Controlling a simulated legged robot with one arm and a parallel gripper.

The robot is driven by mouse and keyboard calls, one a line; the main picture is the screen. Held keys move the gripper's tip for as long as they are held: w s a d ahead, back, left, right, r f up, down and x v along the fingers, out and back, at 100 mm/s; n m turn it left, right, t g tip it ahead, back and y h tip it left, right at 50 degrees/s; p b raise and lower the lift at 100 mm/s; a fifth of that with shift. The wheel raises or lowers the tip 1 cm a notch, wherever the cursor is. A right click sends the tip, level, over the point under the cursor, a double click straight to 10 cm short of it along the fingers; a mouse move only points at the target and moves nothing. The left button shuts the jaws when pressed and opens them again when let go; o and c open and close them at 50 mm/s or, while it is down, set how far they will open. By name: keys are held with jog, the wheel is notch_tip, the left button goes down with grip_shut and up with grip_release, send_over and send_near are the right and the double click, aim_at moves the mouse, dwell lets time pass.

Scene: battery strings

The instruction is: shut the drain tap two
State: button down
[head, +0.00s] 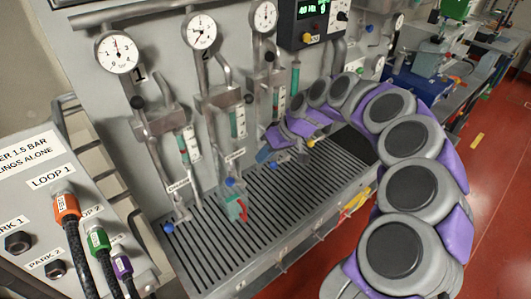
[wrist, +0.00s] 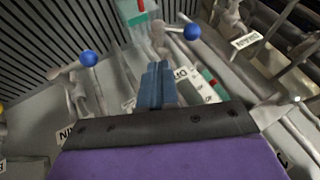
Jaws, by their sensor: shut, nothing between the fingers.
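Gauge two (head: 200,30) heads the second pipe string in the head view. Low on that string is a blue-knobbed tap (head: 230,182), which I take as drain tap two. A green-and-red item (head: 237,208) sits just below it on the grating. In the wrist view the picture is turned over, and the tap's blue ball (wrist: 192,32) appears beside the green item (wrist: 135,10). My gripper (wrist: 157,70) has its blue fingers together and empty, apart from that ball. In the head view my gripper (head: 262,156) is between the second and third strings, partly hidden by my purple wrist.
Another blue knob (head: 272,165) lies close by my gripper and also shows in the wrist view (wrist: 88,58). The first string's blue knob (head: 168,228) is at left. A slotted grating (head: 265,215) lies below. A hose panel (head: 45,215) stands at lower left.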

aim_at(230, 184)
jog(key=s+a+f+b, duration=0.1)
jog(key=a+f, duration=0.4)
jog(key=a, duration=0.1)
jog(key=shift+a+f, duration=0.35)
jog(key=shift+s+a+h, duration=0.25)
jog(key=shift+s+h, duration=0.05)
jog(key=shift+h, duration=0.2)
jog(key=a+t+h+p, duration=0.1)
jog(key=s+a+f+n+t+h, duration=0.1)
jog(key=h, duration=0.1)
jog(key=shift+s+t+p, duration=0.2)
jog(key=shift+t+p, duration=0.2)
jog(key=shift+s+a+f+n+t+h, duration=0.25)
jog(key=shift+a+t+h, duration=0.1)
jog(key=shift+h, duration=0.25)
jog(key=shift+s+a+f+n+t+h, duration=0.1)
jog(key=shift+a+f+n+t+h, duration=0.1)
jog(key=shift+t+h, duration=0.3)
jog(key=shift+s+a+f, duration=0.1)
jog(key=shift+a+f, duration=0.05)
jog(key=shift+f, duration=0.05)
jog(key=shift+s+f, duration=0.1)
jog(key=shift+f, duration=0.05)
